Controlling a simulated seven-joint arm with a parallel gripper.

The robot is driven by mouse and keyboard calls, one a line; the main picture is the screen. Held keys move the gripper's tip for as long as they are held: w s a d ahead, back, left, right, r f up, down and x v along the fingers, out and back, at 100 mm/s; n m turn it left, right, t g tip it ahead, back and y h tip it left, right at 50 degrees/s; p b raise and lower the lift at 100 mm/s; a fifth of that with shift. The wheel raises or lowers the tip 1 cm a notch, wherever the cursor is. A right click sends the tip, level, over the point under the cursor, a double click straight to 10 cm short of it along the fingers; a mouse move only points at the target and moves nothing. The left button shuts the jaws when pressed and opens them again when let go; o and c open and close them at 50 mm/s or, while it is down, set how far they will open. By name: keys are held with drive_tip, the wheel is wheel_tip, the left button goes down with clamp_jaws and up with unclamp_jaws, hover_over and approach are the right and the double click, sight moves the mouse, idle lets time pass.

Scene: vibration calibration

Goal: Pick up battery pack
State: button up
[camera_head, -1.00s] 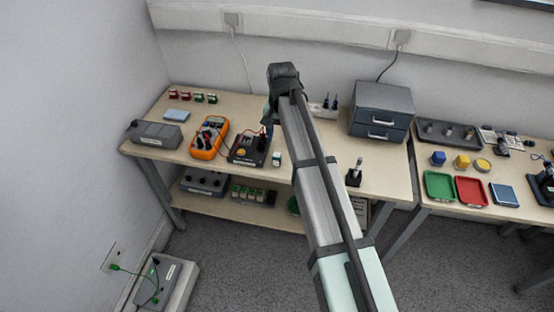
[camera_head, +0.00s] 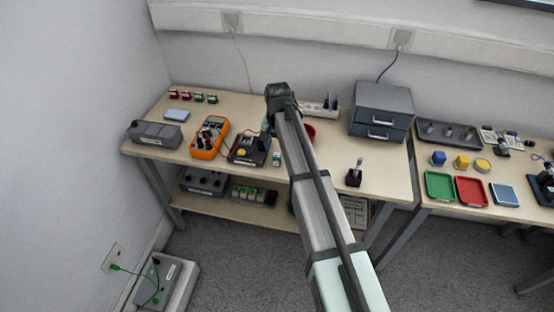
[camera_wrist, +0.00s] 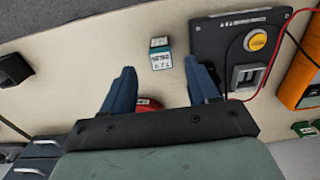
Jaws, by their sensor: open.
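A small white-and-teal labelled box, which looks like the battery pack, stands on the bench to the right of the black device in the head view (camera_head: 277,158). It also shows in the wrist view (camera_wrist: 161,57), upper middle, just beyond and between my two blue fingertips. My gripper (camera_wrist: 160,82) is open, with nothing between its fingers. The box is apart from both fingers. In the head view the fingers are mostly hidden behind my arm.
The black device with a yellow button (camera_wrist: 240,45) lies close beside my right finger. A red round thing (camera_wrist: 148,103) shows between the finger bases. An orange multimeter (camera_head: 209,138) and grey drawers (camera_head: 381,111) stand on the bench. Bare bench lies left of the box.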

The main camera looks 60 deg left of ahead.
sight(277, 154)
drive_tip(key=shift+s+f, duration=0.1)
drive_tip(key=shift+f, duration=2.45)
drive_tip(key=shift+c, duration=0.4)
drive_tip(key=c, duration=1)
drive_tip(key=shift+r, duration=0.15)
